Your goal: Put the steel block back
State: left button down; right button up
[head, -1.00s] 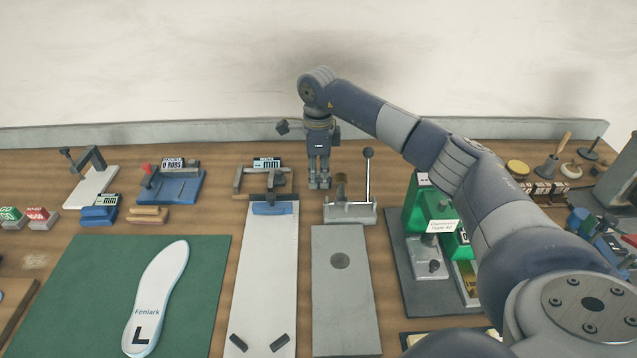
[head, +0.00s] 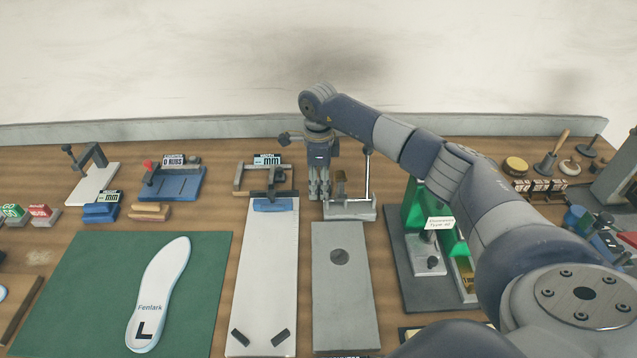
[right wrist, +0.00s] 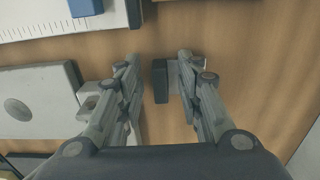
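My right gripper (head: 319,195) points down just behind the grey lever fixture (head: 350,208). It also shows in the right wrist view (right wrist: 157,62), with its fingers apart. A small dark block with a grey side (right wrist: 160,82) lies between the fingers in that view, close to the right finger and apart from the left one. I cannot tell for sure that it is the steel block. A dull upright piece (head: 340,183) stands on the lever fixture beside the fingers. My left gripper is not in view.
A grey slab with a round dark mark (head: 345,310) lies in front of the fixture. A white board (head: 262,285) and a green mat (head: 90,290) with an insole (head: 160,285) lie to the left. A green stand (head: 412,215) is at right. Bare wood lies behind the gripper.

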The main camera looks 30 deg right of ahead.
aim_at(318, 186)
jog(key=shift+r, duration=0.5)
notch_tip(318, 186, up, 11)
jog(key=b, duration=0.2)
jog(key=shift+r, duration=0.2)
